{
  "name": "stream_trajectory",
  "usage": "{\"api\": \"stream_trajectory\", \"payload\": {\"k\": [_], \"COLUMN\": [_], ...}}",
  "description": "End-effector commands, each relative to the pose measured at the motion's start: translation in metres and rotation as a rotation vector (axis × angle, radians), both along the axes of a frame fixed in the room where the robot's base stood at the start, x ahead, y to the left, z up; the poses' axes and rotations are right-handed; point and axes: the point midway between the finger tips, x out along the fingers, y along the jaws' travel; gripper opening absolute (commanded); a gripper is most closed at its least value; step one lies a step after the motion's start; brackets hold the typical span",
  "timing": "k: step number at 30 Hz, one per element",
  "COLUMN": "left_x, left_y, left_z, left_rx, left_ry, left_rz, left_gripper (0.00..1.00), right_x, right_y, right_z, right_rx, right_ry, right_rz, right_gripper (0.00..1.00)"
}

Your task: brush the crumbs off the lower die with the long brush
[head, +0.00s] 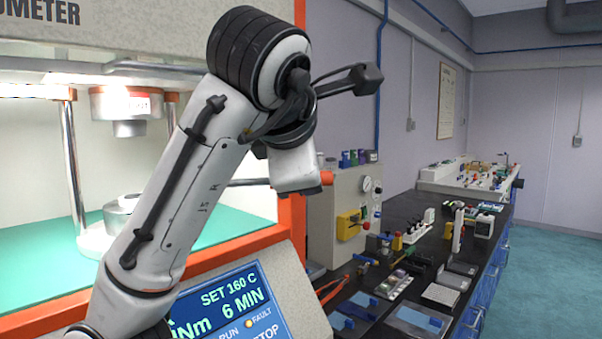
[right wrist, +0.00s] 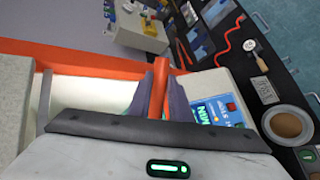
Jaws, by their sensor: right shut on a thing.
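My right arm crosses the head view, and its gripper (head: 297,180) hangs at the right column of the machine frame. In the right wrist view the gripper's fingers (right wrist: 160,92) are shut on an orange-red handle (right wrist: 159,78), seemingly that of the long brush. The bristle end cannot be made out. The lower die (head: 122,207) sits low in the chamber at the left of the head view, below the upper die (head: 128,104) and partly behind my arm. Crumbs on it are too small to see. My left gripper is not in view.
The orange frame (head: 262,238) edges the chamber, with a control screen (head: 226,300) below. A black bench (head: 395,318) to the right carries a yellow-fitted unit, clamps, blue pieces and small tools. The right wrist view shows a round brown-filled dish (right wrist: 288,124). The floor at right is clear.

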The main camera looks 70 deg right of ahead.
Motion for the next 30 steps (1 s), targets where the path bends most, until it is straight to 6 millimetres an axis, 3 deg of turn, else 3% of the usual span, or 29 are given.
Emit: {"api": "stream_trajectory", "payload": {"k": [8, 30], "left_x": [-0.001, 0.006], "left_y": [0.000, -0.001], "left_z": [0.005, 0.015], "left_rx": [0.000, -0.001], "left_ry": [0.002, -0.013], "left_rz": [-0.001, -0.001], "left_gripper": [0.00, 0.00], "right_x": [0.007, 0.078], "right_y": [0.001, -0.022], "right_z": [0.002, 0.001], "right_rx": [0.003, 0.003], "right_ry": [-0.001, 0.000], "right_rz": [0.004, 0.006], "right_gripper": [0.00, 0.00]}}
